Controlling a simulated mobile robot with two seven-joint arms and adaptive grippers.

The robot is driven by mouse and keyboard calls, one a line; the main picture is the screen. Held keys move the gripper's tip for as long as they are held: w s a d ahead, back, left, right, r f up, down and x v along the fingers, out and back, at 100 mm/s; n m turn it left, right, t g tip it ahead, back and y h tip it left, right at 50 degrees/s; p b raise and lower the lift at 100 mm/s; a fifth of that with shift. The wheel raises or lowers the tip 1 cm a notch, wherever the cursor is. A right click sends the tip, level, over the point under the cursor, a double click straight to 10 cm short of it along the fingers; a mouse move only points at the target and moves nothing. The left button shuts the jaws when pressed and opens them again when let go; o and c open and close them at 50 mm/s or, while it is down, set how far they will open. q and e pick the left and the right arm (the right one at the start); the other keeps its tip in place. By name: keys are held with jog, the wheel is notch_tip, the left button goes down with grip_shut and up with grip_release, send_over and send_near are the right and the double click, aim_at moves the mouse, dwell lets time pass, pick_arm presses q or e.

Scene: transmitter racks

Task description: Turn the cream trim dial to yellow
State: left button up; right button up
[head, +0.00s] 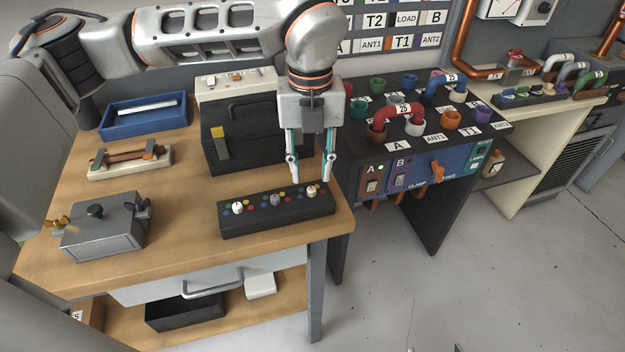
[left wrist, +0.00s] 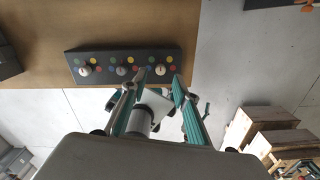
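A dark dial box (head: 250,222) lies on the wooden bench near its front right corner. It carries a white dial (head: 237,207), a grey dial (head: 275,199) and the cream trim dial (head: 312,190) at the right end, with small coloured dots around each. The cream dial also shows in the left wrist view (left wrist: 160,70); its pointer direction is too small to read surely. My left gripper (head: 310,176) points down just above the cream dial, fingers apart with nothing between them. Only small teal tips, probably of my right gripper (head: 457,347), show at the bottom edge.
A black case (head: 225,150) stands behind the dial box. A grey metal box (head: 103,237), a cream fuse holder (head: 130,162) and a blue tray (head: 145,117) are further left. The patch panel console (head: 425,165) stands close on the right. The floor in front is clear.

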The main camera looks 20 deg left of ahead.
aim_at(312, 188)
pick_arm(q)
jog(key=shift+f, duration=2.15)
jog(key=shift+c, duration=0.4)
grip_shut()
jog(key=m, duration=0.4)
jog(key=shift+r, duration=0.1)
jog(key=shift+w+d+m+p, duration=0.1)
jog(key=shift+m+p, duration=0.25)
jog(key=shift+m, duration=2.05)
